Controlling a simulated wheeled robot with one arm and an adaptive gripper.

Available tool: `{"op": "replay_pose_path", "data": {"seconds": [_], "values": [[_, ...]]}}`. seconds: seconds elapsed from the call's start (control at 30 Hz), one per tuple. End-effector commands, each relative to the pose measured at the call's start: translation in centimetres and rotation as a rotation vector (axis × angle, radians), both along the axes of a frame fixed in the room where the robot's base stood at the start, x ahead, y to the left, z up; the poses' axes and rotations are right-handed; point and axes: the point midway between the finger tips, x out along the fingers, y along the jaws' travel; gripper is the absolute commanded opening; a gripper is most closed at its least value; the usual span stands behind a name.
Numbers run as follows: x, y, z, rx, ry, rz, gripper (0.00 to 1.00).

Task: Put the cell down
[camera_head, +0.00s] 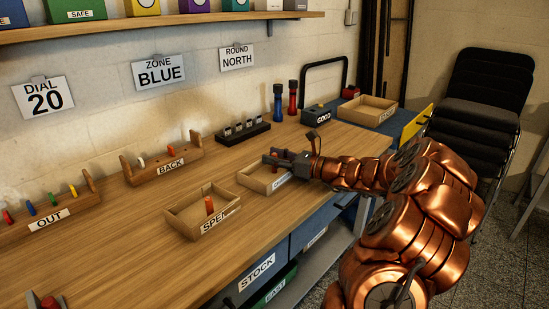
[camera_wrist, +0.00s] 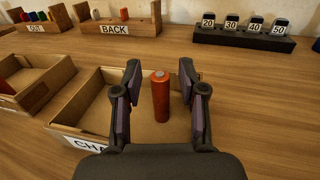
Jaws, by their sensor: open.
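An orange-red cell (camera_wrist: 160,97) stands upright between the two fingers of my gripper (camera_wrist: 159,100) in the wrist view. The fingers are spread, with a gap visible on both sides of the cell. The cell is within the wooden tray (camera_wrist: 91,88) whose partly hidden label begins "CHA". In the head view my gripper (camera_head: 284,158) is over this tray (camera_head: 252,183), and the cell (camera_head: 274,157) shows as a small red patch by the fingers. The wrist body hides the near part of the tray.
A tray labelled "SPE…" (camera_head: 182,221) holding another red cell (camera_head: 209,205) lies to the left. Behind are the BACK rack (camera_head: 171,168), OUT rack (camera_head: 49,218) and a black numbered holder (camera_head: 243,134). Blue and red torch-like items (camera_head: 278,102) stand further back. Bare tabletop lies between.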

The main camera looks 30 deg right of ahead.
Motion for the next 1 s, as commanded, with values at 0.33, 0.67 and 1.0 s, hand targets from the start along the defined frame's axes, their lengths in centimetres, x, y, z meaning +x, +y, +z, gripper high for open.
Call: {"op": "replay_pose_path", "data": {"seconds": [0.33, 0.67, 1.0], "values": [[-4.8, -2.8, 0.2, 0.0, -0.001, -0.004, 0.41], [-9.4, -5.3, 0.2, 0.0, -0.001, -0.001, 0.41], [-10.5, -5.9, 0.1, -0.001, 0.0, 0.0, 0.41]]}}
